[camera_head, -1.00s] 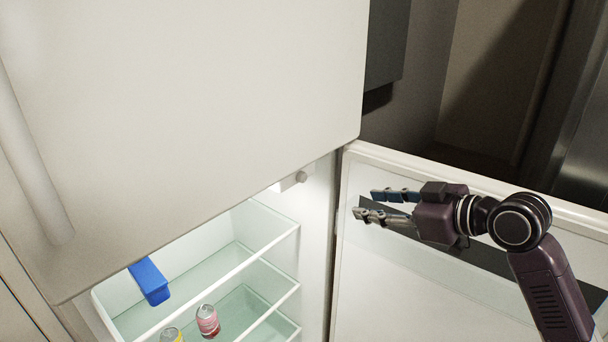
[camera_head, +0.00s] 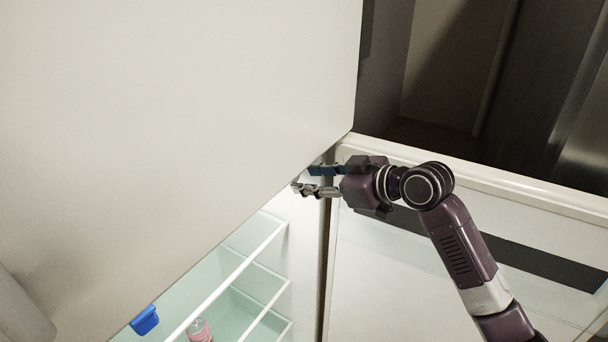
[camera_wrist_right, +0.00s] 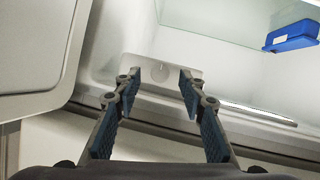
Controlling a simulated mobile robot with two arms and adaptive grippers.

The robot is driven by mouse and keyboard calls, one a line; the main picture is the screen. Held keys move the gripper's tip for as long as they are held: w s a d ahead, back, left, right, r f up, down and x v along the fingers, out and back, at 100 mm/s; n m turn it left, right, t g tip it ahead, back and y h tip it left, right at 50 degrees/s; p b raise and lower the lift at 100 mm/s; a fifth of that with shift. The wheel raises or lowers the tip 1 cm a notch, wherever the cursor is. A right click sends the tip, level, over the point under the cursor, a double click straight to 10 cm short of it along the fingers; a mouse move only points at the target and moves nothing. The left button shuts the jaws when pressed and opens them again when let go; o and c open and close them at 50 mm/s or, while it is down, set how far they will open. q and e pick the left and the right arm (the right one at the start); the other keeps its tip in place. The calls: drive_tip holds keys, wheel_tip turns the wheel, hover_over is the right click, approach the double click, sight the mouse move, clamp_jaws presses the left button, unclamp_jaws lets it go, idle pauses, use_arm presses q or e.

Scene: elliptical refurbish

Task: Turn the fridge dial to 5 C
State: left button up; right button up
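The fridge dial (camera_wrist_right: 160,73) is a small round white knob on a pale housing (camera_wrist_right: 146,63) inside the fridge, seen in the right wrist view. My right gripper (camera_wrist_right: 158,82) is open there, with its two fingertips on either side of the dial in the picture. I cannot tell whether they touch it. In the head view my right gripper (camera_head: 308,181) reaches left to the fridge's upper inner corner, and its fingertips and the upper door's edge hide the dial. I cannot read the dial's setting. My left gripper is not in view.
The closed upper door (camera_head: 190,110) fills the left of the head view, close to my right fingertips. The open lower door (camera_head: 400,265) stands below and behind my right arm. A blue container (camera_head: 145,320) and a pink can (camera_head: 199,331) are inside the fridge.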

drive_tip(key=shift+x, duration=1.05)
clamp_jaws()
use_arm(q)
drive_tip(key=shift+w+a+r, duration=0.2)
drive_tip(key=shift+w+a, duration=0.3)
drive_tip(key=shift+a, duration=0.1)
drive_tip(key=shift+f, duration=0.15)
use_arm(e)
drive_tip(key=shift+n, duration=0.3)
use_arm(q)
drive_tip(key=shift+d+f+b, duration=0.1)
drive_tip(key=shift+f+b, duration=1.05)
drive_tip(key=shift+b, duration=0.05)
use_arm(e)
drive_tip(key=shift+s+a+f+n+t+h, duration=0.1)
drive_tip(key=shift+n+t+h, duration=0.15)
drive_tip(key=shift+n+t, duration=0.7)
drive_tip(key=shift+s+f+n+t+h, duration=0.1)
drive_tip(key=shift+n+t+h, duration=0.15)
drive_tip(key=shift+n+t, duration=0.65)
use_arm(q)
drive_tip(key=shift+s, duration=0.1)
use_arm(e)
drive_tip(key=shift+n+g, duration=0.25)
drive_tip(key=shift+n, duration=0.2)
